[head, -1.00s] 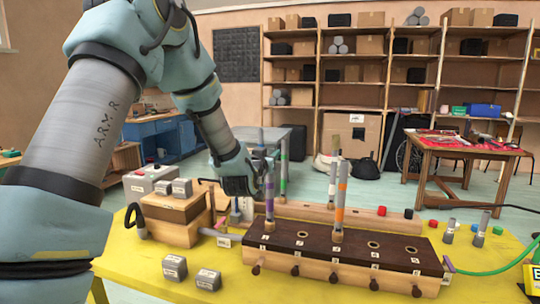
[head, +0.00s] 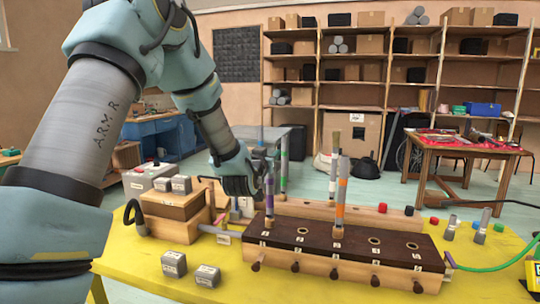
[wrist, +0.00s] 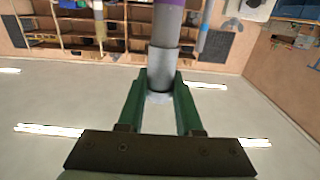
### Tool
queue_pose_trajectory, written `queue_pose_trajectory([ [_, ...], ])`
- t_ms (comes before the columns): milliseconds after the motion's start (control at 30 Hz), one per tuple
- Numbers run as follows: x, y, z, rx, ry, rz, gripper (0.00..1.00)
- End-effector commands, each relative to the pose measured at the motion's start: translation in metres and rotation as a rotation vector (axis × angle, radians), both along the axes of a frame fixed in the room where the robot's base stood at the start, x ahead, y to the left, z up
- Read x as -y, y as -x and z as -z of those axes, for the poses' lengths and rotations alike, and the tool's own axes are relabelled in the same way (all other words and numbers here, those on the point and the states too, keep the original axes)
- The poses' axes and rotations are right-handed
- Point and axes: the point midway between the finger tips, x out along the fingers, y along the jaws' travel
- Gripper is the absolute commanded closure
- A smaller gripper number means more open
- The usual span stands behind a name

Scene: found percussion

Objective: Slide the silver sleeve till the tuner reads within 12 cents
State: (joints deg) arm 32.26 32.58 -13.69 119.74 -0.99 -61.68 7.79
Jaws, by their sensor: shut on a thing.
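A purple-banded pipe (head: 269,204) stands upright in the dark-topped wooden block (head: 345,250), at its left end. The silver sleeve (wrist: 164,60) sits around the pipe below the purple band in the wrist view. My gripper (wrist: 160,84) is shut on the silver sleeve, with one green finger on each side. In the head view my gripper (head: 262,178) is at the pipe's upper part, and the dark hand hides some of it. A yellow-edged device (head: 532,272) is cut off at the right edge, and I cannot read any tuner value.
An orange-banded pipe (head: 341,200) stands in the block to the right. Wooden boxes (head: 173,215) stand left of the block. Grey labelled weights (head: 207,277) lie in front of them on the yellow table (head: 236,291). A green hose (head: 480,266) leaves the block's right end.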

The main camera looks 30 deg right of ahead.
Motion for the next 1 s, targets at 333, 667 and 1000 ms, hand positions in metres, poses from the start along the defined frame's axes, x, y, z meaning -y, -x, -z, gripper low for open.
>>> queue_pose_trajectory([
  [333, 0.000, 0.000, 0.000, 0.000, 0.000, 0.000, 0.37],
  [667, -0.001, 0.001, 0.000, 0.000, 0.000, 0.000, 0.31],
  [1000, -0.036, 0.039, 0.003, 0.001, 0.000, -0.001, 0.31],
])
